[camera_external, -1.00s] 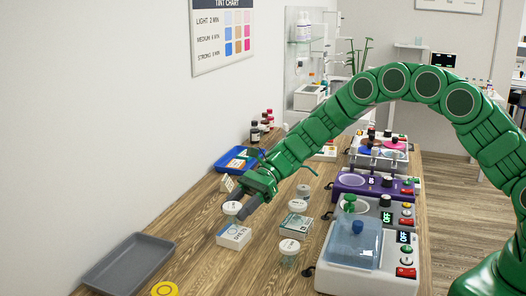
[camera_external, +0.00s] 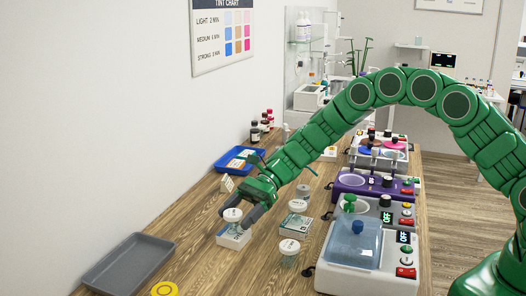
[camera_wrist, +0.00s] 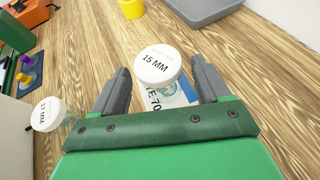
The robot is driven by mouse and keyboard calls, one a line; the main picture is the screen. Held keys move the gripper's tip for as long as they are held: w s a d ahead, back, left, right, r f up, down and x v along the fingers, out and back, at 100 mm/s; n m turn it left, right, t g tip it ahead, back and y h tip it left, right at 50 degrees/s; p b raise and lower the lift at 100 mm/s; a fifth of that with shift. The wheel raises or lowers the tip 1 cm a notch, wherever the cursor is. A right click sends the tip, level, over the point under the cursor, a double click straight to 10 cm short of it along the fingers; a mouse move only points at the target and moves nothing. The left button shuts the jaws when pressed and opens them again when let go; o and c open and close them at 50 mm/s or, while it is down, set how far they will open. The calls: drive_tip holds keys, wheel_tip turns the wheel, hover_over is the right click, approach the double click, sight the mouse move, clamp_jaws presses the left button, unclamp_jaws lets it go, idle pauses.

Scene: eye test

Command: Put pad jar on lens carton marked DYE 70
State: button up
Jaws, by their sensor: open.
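A small clear jar with a white lid reading 15 MM (camera_wrist: 157,64) stands on a white and blue carton (camera_wrist: 153,100), whose visible print ends in E70. In the external view, the white-lidded jar (camera_external: 232,214) sits over the carton (camera_external: 231,240) near the table's left side. My gripper (camera_external: 235,217) is open around the jar. In the wrist view, my gripper (camera_wrist: 162,84) has one finger on each side, with gaps to the jar. The lower jar and part of the carton's print are hidden.
Another jar, lid reading 17 MM (camera_wrist: 45,114), stands to the side; it shows in the external view (camera_external: 289,248). A second carton (camera_external: 295,226) bears a jar (camera_external: 297,206). Wood left of the machines is partly clear.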

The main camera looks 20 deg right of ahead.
drive_tip(key=shift+r, duration=0.15)
drive_tip(key=v, duration=1.2)
drive_tip(key=s+d+r+n+h, duration=0.35)
drive_tip(key=s+d, duration=0.35)
drive_tip(key=d, duration=0.3)
drive_tip(key=s+d+r+n+h, duration=0.2)
drive_tip(key=s+d+r+n, duration=0.25)
drive_tip(key=s+d, duration=0.4)
drive_tip(key=s+d+n+t+h, duration=0.1)
drive_tip(key=s+d+n+h, duration=0.1)
drive_tip(key=s+d, duration=0.4)
drive_tip(key=s+d+n+t+h, duration=0.1)
drive_tip(key=s+d+h, duration=0.1)
drive_tip(key=s+d, duration=0.5)
drive_tip(key=s+d+n+t+h, duration=0.1)
drive_tip(key=s+d, duration=0.5)
drive_tip(key=d, duration=1)
drive_tip(key=shift+s+r+n+h, duration=0.4)
drive_tip(key=shift+r+n+h, duration=0.1)
drive_tip(key=shift+n+h, duration=0.4)
